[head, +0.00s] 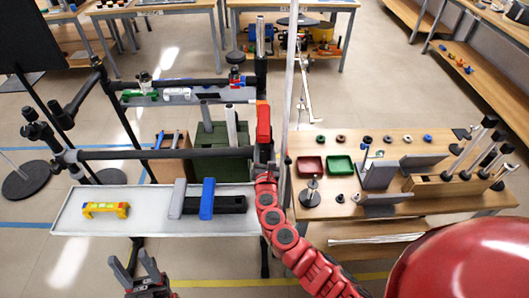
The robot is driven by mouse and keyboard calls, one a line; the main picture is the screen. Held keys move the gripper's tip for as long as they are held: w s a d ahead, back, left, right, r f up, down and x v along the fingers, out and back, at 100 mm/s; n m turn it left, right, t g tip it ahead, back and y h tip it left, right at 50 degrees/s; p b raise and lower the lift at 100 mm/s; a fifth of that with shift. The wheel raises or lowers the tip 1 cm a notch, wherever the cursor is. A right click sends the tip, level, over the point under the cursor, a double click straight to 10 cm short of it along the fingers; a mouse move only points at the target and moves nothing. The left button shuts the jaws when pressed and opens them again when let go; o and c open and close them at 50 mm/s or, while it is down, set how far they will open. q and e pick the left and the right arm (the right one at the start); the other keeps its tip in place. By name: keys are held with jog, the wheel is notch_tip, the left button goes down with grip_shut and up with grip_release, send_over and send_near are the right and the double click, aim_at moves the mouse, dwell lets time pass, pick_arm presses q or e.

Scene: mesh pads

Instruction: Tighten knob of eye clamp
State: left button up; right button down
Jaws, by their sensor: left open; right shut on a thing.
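My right gripper (263,156) is at the right end of the near dark bar (165,153), at the tip of my red arm. It is shut on an upright red piece (263,122) with an orange top. The fingers are small and partly hidden, so I cannot make out a knob there or which part of the piece they grip. A small blue-and-red clamp (236,78) sits on the far dark bar (175,84). My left gripper (140,276) is open and empty at the bottom, below the white tray's front edge.
The white tray (150,222) carries a yellow bracket (105,210) and blue, grey and black bars. A pale vertical pole (289,90) stands just right of my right gripper. The wooden table (435,205) at right holds red and green trays and several rods.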

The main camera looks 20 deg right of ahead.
jog(key=m+b, duration=0.2)
jog(key=shift+f+m, duration=0.15)
jog(key=shift+m, duration=0.15)
jog(key=shift+m+b, duration=0.35)
jog(key=shift+m, duration=0.25)
jog(key=shift+a+r, duration=0.1)
jog(key=shift+r, duration=0.1)
jog(key=shift+c, duration=1.5)
grip_release()
jog(key=b+v, duration=0.3)
jog(key=v, duration=1.4)
jog(key=shift+s+b, duration=0.25)
jog(key=shift+b, duration=0.15)
